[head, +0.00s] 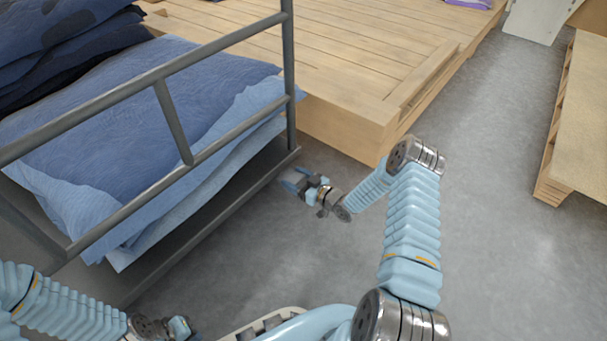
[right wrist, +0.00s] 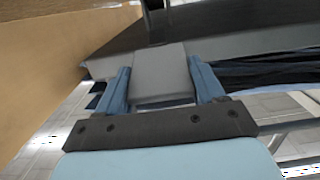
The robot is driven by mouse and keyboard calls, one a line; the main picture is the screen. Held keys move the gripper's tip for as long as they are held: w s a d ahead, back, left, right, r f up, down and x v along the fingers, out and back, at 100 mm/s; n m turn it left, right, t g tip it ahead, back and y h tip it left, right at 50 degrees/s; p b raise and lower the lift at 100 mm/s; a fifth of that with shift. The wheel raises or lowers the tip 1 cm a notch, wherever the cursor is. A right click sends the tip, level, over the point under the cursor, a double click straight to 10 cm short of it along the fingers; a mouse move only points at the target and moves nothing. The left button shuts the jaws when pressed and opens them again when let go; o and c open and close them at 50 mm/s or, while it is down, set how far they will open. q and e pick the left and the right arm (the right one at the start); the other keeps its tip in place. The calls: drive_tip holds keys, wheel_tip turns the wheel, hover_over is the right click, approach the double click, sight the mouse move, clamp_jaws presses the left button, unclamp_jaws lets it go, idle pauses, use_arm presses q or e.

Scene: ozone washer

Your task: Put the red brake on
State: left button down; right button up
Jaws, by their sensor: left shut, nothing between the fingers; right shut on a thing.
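No red brake shows in either view. A grey metal cart (head: 289,75) stands at the left with blue bedding on its deck. My right gripper (head: 293,181) is low beside the cart's far right corner, near the floor. In the right wrist view its blue fingers (right wrist: 160,75) are on both sides of a flat grey block (right wrist: 160,62) and shut on it. The block sits against the grey underside edge of the cart; whether it is part of the cart I cannot tell. My left gripper (head: 181,327) is shut and empty at the bottom left, partly cut off.
Folded blue bedding (head: 190,105) lies on the cart. A low wooden platform (head: 350,125) stands just beyond its far end, close to my right gripper. Another wooden pallet (head: 580,110) is at the right. The grey floor (head: 490,200) between them is clear.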

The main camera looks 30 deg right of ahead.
drive_tip(key=o, duration=1.5)
drive_tip(key=p+v, duration=0.1)
drive_tip(key=v, duration=1.3)
drive_tip(key=shift+p, duration=0.4)
drive_tip(key=shift+w, duration=0.1)
